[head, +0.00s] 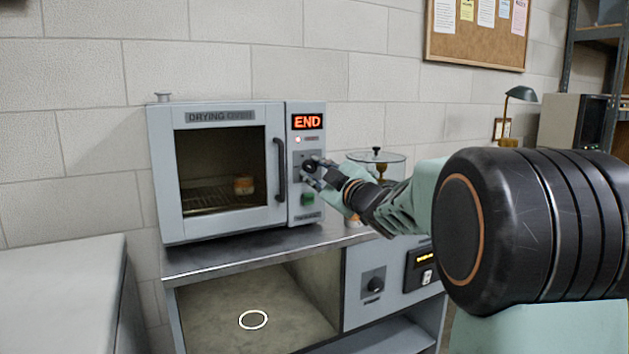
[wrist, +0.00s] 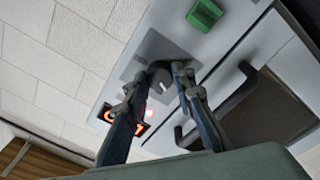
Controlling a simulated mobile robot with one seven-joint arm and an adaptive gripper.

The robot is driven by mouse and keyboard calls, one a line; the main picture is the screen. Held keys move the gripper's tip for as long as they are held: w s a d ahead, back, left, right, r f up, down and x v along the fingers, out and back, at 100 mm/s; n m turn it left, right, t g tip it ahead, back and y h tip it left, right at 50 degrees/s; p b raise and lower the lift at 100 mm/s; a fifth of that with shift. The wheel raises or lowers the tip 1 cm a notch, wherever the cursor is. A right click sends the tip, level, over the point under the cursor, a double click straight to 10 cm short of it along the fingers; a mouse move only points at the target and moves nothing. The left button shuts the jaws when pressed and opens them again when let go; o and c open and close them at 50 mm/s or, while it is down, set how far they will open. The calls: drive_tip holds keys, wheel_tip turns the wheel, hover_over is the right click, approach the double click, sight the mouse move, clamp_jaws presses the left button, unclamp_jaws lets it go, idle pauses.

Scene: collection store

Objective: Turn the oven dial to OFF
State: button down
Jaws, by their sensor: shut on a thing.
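The drying oven (head: 165,170) stands on a metal cabinet, its door closed. Its red display (head: 307,122) reads END. My gripper (head: 314,170) reaches in from the right to the oven's control panel. In the wrist view my gripper (wrist: 158,84) has its two fingers on either side of the dark dial (wrist: 158,76), shut on it. In the head view the fingers mostly hide the dial, so its pointer and markings cannot be read. A green button (head: 307,200) sits below the dial; it also shows in the wrist view (wrist: 205,14).
The dark door handle (head: 281,168) is close left of the gripper. A jar (head: 243,185) stands inside the oven.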

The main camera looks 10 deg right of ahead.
drive_tip(key=n+b, duration=0.3)
drive_tip(key=n, duration=0.3)
drive_tip(key=shift+y, duration=0.3)
drive_tip(key=shift+n, duration=0.3)
drive_tip(key=c, duration=1.6)
unclamp_jaws()
drive_tip(key=shift+s+d, duration=0.1)
drive_tip(key=v, duration=1.1)
drive_tip(key=shift+s+d+r, duration=0.1)
drive_tip(key=shift+s+d, duration=0.05)
drive_tip(key=shift+s, duration=0.25)
